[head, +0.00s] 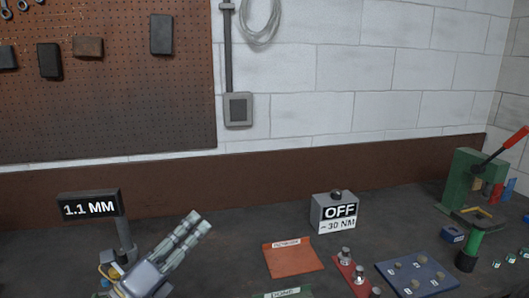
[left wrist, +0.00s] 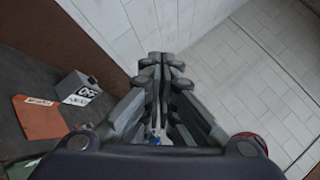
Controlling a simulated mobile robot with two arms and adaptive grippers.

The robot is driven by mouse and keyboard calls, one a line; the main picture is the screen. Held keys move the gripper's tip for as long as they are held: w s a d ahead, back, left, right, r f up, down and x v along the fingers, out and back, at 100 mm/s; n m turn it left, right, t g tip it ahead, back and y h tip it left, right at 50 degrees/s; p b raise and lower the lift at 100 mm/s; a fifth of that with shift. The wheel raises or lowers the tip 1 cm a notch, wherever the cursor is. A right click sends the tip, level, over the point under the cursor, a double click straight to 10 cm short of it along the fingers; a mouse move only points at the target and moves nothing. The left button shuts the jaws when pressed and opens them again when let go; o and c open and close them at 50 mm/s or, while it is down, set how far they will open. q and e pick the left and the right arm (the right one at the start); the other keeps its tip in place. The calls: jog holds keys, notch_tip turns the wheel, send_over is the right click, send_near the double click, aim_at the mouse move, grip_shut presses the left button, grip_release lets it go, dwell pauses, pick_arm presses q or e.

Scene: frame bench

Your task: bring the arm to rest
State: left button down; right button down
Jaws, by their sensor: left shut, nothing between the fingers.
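My left gripper (head: 196,222) is in the lower left of the head view, raised over the bench and pointing up and to the right. Its fingers are together with nothing between them. In the left wrist view the shut fingers (left wrist: 160,62) fill the middle, pointing toward the white wall. It is apart from the objects on the bench. My right gripper is in neither view.
To the right are a grey OFF box (head: 334,215), an orange mat (head: 293,260), a red strip with metal pieces (head: 352,278), a blue tray (head: 440,284) and a green press (head: 462,180). The bench's back middle is clear.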

pick_arm(q)
jog(key=s+a+f+n+g+y, duration=0.1)
jog(key=s+a+f+n+y, duration=0.1)
jog(key=a+f+n+y, duration=0.75)
jog(key=s+a+f+n+g+y, duration=0.15)
jog(key=f+n+y, duration=0.55)
jog(key=n, duration=0.7)
jog(key=s+f+n+g, duration=0.55)
jog(key=s+f, duration=0.55)
jog(key=f, duration=0.3)
jog(key=s+d+f+n+g+h, duration=0.1)
jog(key=s+d+f+g+h, duration=0.15)
jog(key=s, duration=0.45)
jog(key=s+d+f+n+g+h, duration=0.1)
jog(key=s+d+f+g, duration=0.1)
jog(key=s+f+g, duration=0.35)
jog(key=s+f+b, duration=0.1)
jog(key=s+f, duration=0.2)
jog(key=f, duration=2.4)
jog(key=s+a+f+b, duration=0.1)
jog(key=s+a+f, duration=0.2)
jog(key=s+f, duration=1.2)
jog(key=shift+s+f+m+g, duration=0.4)
jog(key=shift+s, duration=0.35)
